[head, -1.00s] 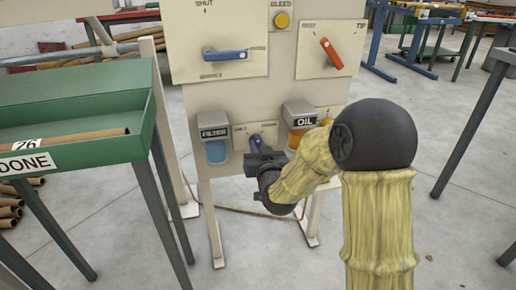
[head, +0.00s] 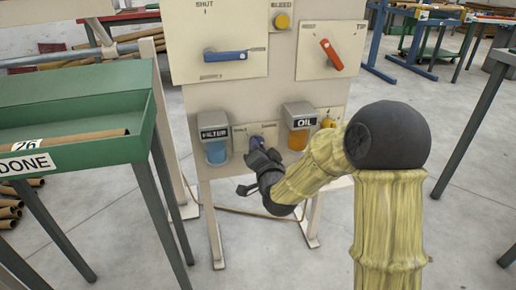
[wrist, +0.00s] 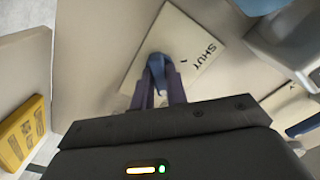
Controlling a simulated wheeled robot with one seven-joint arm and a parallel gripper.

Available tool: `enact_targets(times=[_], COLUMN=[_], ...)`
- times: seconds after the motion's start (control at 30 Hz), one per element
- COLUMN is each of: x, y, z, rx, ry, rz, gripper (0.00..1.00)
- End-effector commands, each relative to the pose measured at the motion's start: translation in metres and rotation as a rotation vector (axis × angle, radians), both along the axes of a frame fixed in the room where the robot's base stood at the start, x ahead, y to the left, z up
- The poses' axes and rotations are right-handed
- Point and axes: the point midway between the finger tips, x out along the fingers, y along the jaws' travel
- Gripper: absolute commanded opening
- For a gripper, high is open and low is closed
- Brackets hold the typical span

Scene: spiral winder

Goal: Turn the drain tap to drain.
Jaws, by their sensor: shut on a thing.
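The drain tap (head: 257,141) is a small blue handle low on the cream panel, between the filter and oil bowls. It also shows in the wrist view (wrist: 157,68), in front of a pale plate (wrist: 190,42) marked SHUT. My gripper (head: 259,152) is at the tap, and in the wrist view its two fingers (wrist: 158,88) are shut on the handle from both sides. The plate's other marking is hidden or too small to read. The fingers hide part of the handle, so I cannot tell its exact setting.
The filter bowl (head: 215,150) is close on the left and the oil bowl (head: 299,138) close on the right. Above are a blue lever (head: 226,56), a red lever (head: 331,54) and a yellow bleed button (head: 282,21). A green DONE tray (head: 100,152) stands at left.

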Motion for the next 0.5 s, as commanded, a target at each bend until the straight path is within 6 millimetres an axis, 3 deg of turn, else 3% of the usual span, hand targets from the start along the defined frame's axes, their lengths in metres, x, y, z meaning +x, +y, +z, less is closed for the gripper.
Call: enact_targets(times=[0.43, 0.47, 0.5], x=[-0.0003, -0.0003, -0.0003], y=[-0.0004, -0.0004, -0.0004], z=[-0.0012, -0.0012, -0.0011], rx=[0.013, 0.013, 0.013], ry=[0.007, 0.007, 0.006], rz=[-0.001, -0.001, -0.001], gripper=[0.0, 0.21, 0.28])
